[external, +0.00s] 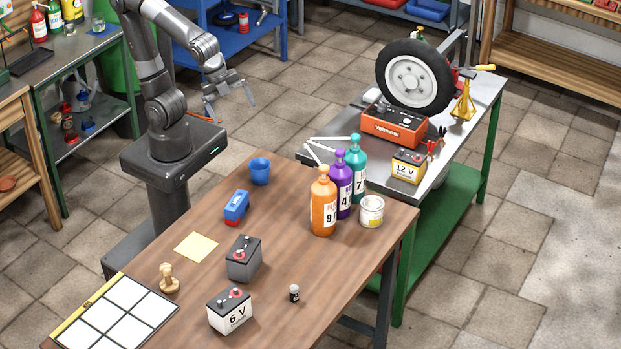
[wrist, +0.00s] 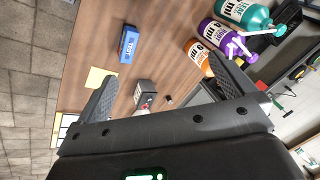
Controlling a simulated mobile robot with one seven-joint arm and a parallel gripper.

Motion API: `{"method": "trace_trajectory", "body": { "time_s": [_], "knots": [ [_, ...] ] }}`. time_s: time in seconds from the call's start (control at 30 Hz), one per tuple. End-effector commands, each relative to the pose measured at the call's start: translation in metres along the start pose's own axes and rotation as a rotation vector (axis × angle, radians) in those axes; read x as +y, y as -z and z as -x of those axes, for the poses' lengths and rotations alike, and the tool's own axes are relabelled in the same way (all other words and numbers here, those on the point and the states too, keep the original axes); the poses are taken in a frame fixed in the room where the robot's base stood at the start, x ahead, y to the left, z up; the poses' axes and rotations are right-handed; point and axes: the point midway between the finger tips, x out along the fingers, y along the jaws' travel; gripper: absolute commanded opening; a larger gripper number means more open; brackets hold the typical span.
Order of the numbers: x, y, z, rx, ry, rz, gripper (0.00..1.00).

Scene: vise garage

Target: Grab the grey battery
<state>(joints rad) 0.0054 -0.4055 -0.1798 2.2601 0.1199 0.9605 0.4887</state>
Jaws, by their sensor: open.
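The grey battery (external: 243,258) stands upright on the wooden table, with a dark top and red terminal caps. In the wrist view the grey battery (wrist: 144,92) shows between my fingers, farther down on the table. My gripper (external: 233,97) is open and empty, raised in the air beyond the table's far left edge, well away from the battery. Its two spread fingers also show in the wrist view (wrist: 167,82). A white 6 V battery (external: 230,310) stands just in front of the grey one.
Near the grey battery are a yellow note (external: 196,247), a wooden stamp (external: 168,278), a blue block (external: 236,206) and a small dark jar (external: 294,293). A white-squared board (external: 117,312) lies front left.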

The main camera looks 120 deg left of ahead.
Motion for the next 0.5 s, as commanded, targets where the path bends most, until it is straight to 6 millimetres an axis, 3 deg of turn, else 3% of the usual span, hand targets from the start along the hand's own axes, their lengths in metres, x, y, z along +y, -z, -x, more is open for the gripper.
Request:
{"method": "trace_trajectory", "body": {
  "time_s": [0.23,0.5],
  "knots": [
    [0.002,0.074,-0.030,-0.071,-0.048,-0.493,1.00],
    [0.020,0.151,-0.072,-0.084,-0.137,-1.013,1.00]
  ]
}}
